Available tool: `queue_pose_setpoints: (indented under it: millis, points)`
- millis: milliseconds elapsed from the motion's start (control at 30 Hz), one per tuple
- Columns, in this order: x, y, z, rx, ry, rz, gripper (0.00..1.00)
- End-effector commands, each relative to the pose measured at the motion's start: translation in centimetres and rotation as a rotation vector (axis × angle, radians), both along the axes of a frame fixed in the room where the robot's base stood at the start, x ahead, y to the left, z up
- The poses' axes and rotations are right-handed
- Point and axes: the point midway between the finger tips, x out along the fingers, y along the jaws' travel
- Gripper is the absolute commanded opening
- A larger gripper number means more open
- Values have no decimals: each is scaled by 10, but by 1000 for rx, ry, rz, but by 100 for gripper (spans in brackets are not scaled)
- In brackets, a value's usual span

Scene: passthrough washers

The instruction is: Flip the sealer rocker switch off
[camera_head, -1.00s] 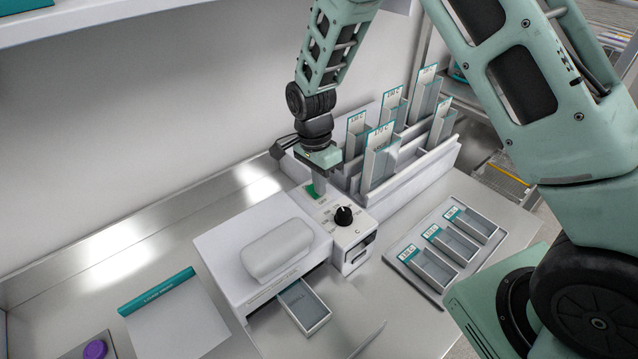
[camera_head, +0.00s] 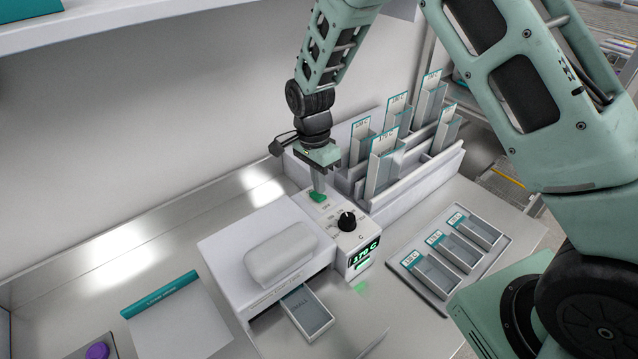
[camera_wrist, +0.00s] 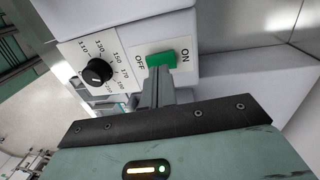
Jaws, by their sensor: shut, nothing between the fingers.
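The sealer (camera_head: 265,245) is a white box with a control panel on its right. Its green rocker switch (camera_head: 317,197) sits at the back of the panel; the wrist view shows it (camera_wrist: 161,59) between the OFF and ON labels. My gripper (camera_head: 317,188) is shut and empty, pointing down at the switch. In the wrist view its fingertips (camera_wrist: 157,72) overlap the switch's near edge, nearer the OFF side; I cannot tell whether they touch. The display (camera_head: 364,253) is lit green and reads 170 C. Part of the switch is hidden by the fingers.
A black dial (camera_head: 347,221) stands on the panel in front of the switch. A rack of labelled cards (camera_head: 410,160) stands close behind and right. A tray (camera_head: 418,295) with small bins is at right, and an open drawer (camera_head: 307,313) sticks out in front.

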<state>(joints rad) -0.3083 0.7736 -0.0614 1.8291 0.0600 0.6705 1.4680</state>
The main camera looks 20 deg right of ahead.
Motion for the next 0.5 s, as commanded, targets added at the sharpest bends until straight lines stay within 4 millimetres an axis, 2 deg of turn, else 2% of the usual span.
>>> queue_pose_setpoints:
  millis: [300, 500]
  points:
    - [7, 3, 47, 2, -7, 1, 0]
    - [9, 3, 66, 1, -4, 0, 0]
